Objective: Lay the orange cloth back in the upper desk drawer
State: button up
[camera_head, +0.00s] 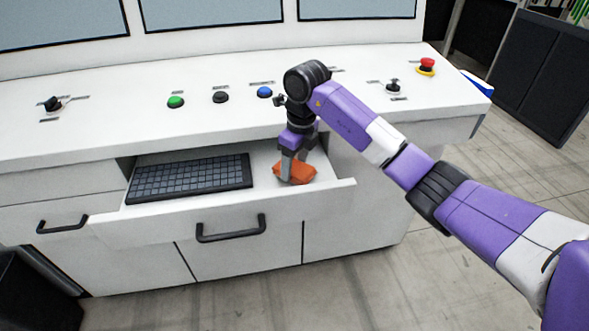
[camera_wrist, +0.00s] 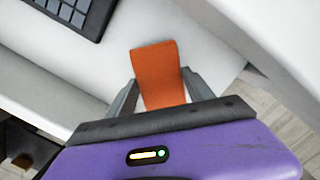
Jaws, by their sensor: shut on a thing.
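The orange cloth (camera_head: 297,175) is a folded piece in the right part of the open upper desk drawer (camera_head: 150,221), by the drawer's right end. My gripper (camera_head: 292,168) reaches down into the drawer and is shut on the cloth. In the wrist view the cloth (camera_wrist: 160,73) stands between the two fingers (camera_wrist: 160,92), over the white drawer floor. I cannot tell whether its underside touches the floor.
A dark keyboard (camera_head: 190,179) lies in the left and middle of the drawer. The desk top above carries a green button (camera_head: 176,102), a blue button (camera_head: 264,92) and a red emergency stop (camera_head: 427,66). A black handle (camera_head: 231,229) is on the drawer front.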

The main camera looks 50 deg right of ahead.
aim_at(299, 169)
jog(key=shift+f, duration=1.1)
jog(key=shift+f, duration=0.15)
jog(key=o, duration=1.2)
jog(key=r, duration=0.4)
jog(key=s+r+b, duration=0.1)
jog(key=r, duration=0.7)
jog(key=shift+s+d+r+b, duration=0.1)
jog(key=shift+s+r+b, duration=0.1)
jog(key=shift+b, duration=0.15)
